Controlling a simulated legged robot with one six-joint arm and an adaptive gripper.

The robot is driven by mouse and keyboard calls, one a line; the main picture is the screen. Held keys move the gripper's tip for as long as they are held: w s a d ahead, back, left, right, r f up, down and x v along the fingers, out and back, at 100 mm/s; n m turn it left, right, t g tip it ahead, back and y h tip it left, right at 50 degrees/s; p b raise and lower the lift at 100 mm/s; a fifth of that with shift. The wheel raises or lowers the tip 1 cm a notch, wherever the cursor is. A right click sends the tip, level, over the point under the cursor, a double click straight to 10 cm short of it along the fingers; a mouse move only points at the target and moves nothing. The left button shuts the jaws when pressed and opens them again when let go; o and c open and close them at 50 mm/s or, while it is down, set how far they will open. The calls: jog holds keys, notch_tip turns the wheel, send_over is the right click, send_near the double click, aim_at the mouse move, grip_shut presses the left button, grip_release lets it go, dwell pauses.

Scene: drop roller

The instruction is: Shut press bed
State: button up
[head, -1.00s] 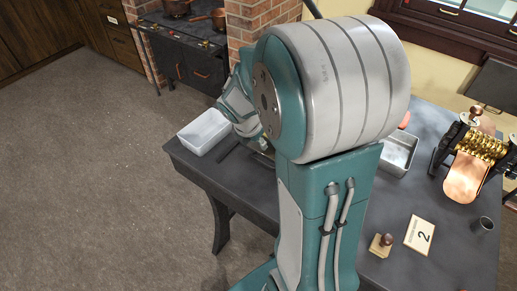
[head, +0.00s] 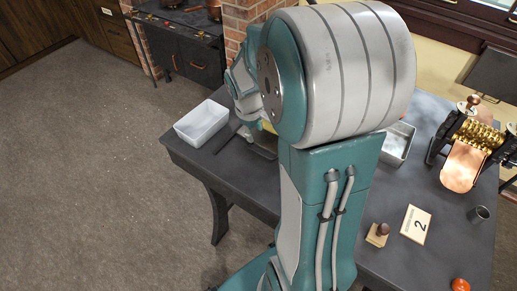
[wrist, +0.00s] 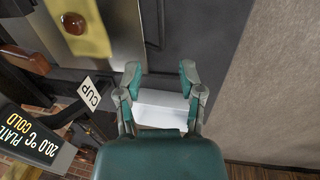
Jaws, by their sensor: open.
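In the wrist view, my gripper (wrist: 160,82) is open and empty, its two fingers apart over the dark table beside a white tray (wrist: 160,108). A metal plate with a yellow slab (wrist: 88,30) and a reddish-brown knob (wrist: 73,22) lies at upper left; it may be part of the press, but I cannot tell whether its bed is open or shut. A dark display (wrist: 30,140) reads "PLATE 20.0 °C COLD". In the head view my arm hides the gripper and most of the press area.
In the head view, the white tray (head: 202,124) stands at the table's left end. A brass roller machine with a copper chute (head: 463,166), a metal tray (head: 398,143), a card marked 2 (head: 416,225), a knobbed stamp (head: 378,234) and a cup (head: 478,214) are at right. Floor at left is clear.

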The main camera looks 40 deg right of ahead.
aim_at(258, 152)
jog(key=f, duration=0.3)
jog(key=d+f, duration=0.1)
jog(key=f, duration=0.6)
jog(key=shift+w+d+f, duration=0.2)
jog(key=shift+w+d, duration=0.15)
jog(key=shift+c, duration=0.3)
grip_shut()
